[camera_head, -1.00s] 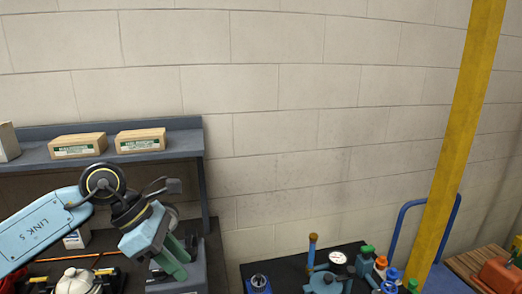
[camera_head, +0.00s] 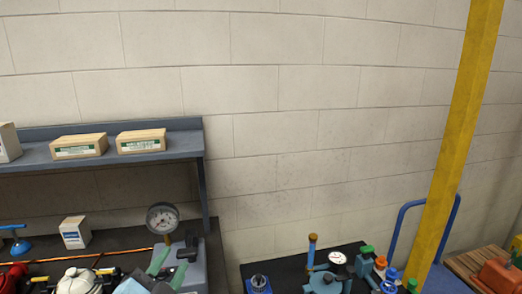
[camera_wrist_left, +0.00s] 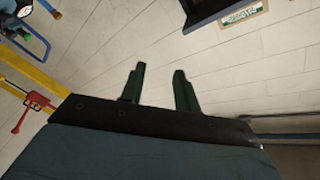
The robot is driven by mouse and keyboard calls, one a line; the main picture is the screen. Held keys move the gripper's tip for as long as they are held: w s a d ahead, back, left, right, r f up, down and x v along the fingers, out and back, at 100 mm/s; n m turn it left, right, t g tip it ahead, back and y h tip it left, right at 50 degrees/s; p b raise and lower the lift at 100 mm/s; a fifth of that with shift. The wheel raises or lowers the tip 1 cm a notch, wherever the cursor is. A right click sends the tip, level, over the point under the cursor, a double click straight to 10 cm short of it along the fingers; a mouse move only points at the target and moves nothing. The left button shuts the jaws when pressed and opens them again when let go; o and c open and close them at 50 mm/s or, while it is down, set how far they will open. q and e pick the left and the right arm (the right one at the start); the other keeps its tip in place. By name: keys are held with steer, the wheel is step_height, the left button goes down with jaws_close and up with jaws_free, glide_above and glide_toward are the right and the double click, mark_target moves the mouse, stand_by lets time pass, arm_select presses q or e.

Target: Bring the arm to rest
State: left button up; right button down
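My left gripper (camera_head: 171,262) is low in the head view, at the bottom edge left of centre. Its two green fingers stand apart in front of a grey box-shaped device with a round dial gauge (camera_head: 162,217). In the left wrist view the fingers (camera_wrist_left: 159,82) are also apart, with only pale wall between them, so the gripper is open and empty. Most of my left arm is below the head view. My right gripper shows in neither view.
A grey shelf (camera_head: 30,157) with cartons stands over the left bench. A white bottle-like item (camera_head: 76,283) and a small box (camera_head: 75,232) are on that bench. A dark table (camera_head: 283,266) with valves and motors is at centre right, beside a yellow post (camera_head: 462,130).

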arm_select(q)
steer(key=s+a+f+n+g+y, duration=0.1)
steer(key=s+a+f+n+g, duration=0.15)
steer(key=s+f+g, duration=0.35)
steer(key=s+a+f+n+g+y, duration=0.2)
steer(key=s+f+n, duration=0.2)
steer(key=f, duration=0.4)
steer(key=s+f+n+g+h, duration=0.1)
steer(key=s+f+g, duration=0.25)
steer(key=s, duration=0.35)
steer(key=s+f+n+g, duration=0.2)
steer(key=s+f+g, duration=0.1)
steer(key=s+f, duration=0.3)
steer(key=s+f+g+b, duration=0.25)
steer(key=f+b, duration=0.35)
steer(key=f, duration=2.3)
steer(key=s+a+f+b, duration=0.3)
steer(key=s+f+b, duration=0.3)
steer(key=s+f, duration=1)
step_height(320, 180, down, 4)
steer(key=shift+s+a+f+m, duration=0.1)
steer(key=shift+s+a+m, duration=0.05)
steer(key=shift+s+m, duration=0.25)
